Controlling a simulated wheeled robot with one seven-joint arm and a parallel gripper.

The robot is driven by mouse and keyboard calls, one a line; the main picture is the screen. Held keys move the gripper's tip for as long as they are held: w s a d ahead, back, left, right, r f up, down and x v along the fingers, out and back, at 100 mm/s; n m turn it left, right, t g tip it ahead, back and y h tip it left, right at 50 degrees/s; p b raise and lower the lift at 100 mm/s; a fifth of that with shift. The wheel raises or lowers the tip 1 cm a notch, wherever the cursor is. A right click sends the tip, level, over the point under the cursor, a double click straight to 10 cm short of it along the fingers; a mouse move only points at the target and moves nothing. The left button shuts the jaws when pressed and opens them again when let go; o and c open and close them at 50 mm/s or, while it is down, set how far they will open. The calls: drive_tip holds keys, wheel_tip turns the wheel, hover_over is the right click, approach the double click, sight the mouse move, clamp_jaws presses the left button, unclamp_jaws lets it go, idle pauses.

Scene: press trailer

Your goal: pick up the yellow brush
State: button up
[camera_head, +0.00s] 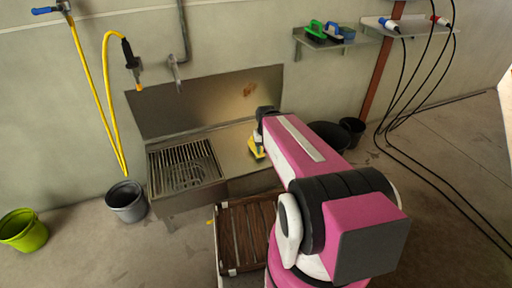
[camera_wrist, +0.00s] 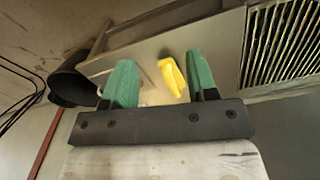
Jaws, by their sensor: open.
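The yellow brush (camera_head: 256,147) lies on the flat metal counter beside the sink, next to the end of my arm. In the wrist view the yellow brush (camera_wrist: 173,77) shows between the two green fingers of my gripper (camera_wrist: 158,82), a little nearer the right finger. The gripper is open, and the brush appears beyond the fingertips; I cannot tell how far. The gripper's fingers are hidden behind my pink arm in the head view.
A metal sink counter (camera_head: 226,148) with a slatted grate (camera_head: 185,166) stands against the wall. A dark bucket (camera_head: 352,131) stands right of it, a grey bucket (camera_head: 127,201) left. A wooden slatted rack (camera_head: 233,242) is in front. Black cables (camera_head: 388,120) hang at right.

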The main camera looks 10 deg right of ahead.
drive_tip(key=shift+o, duration=0.4)
drive_tip(key=w+f, duration=0.1)
drive_tip(key=w, duration=0.6)
drive_tip(key=w+f+n+t, duration=0.1)
drive_tip(key=w+f, duration=0.1)
drive_tip(key=w, duration=0.5)
drive_tip(key=w+f+n, duration=0.1)
drive_tip(key=w+f, duration=0.1)
drive_tip(key=w, duration=0.6)
drive_tip(key=shift+d+f+t, duration=0.15)
drive_tip(key=shift+f+t, duration=0.05)
drive_tip(key=shift+t, duration=0.2)
drive_tip(key=f, duration=0.7)
drive_tip(key=w+f, duration=0.1)
drive_tip(key=f, duration=0.2)
drive_tip(key=shift+w+f, duration=0.1)
drive_tip(key=shift+f, duration=0.2)
clamp_jaws()
